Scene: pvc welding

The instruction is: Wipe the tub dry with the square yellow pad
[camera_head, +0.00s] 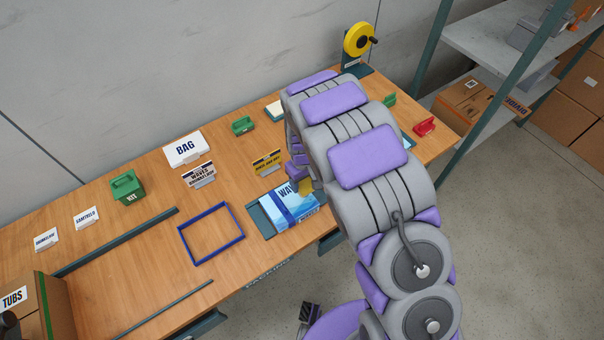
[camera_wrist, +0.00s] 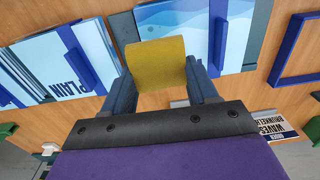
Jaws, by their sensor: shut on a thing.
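My gripper (camera_wrist: 162,82) is shut on the square yellow pad (camera_wrist: 158,62), which shows between its two fingers in the wrist view. The pad's far end overlaps a light-blue, wave-printed pack or tub (camera_wrist: 175,18); I cannot tell whether they touch. My arm hides most of the gripper there. A second light-blue tub marked PLAIN (camera_wrist: 45,65) lies at the left in the wrist view.
An empty blue frame (camera_head: 211,234) lies left of the wave-printed tub. A yellow reel (camera_head: 358,40) stands at the back. Bare wood shows at the front left.

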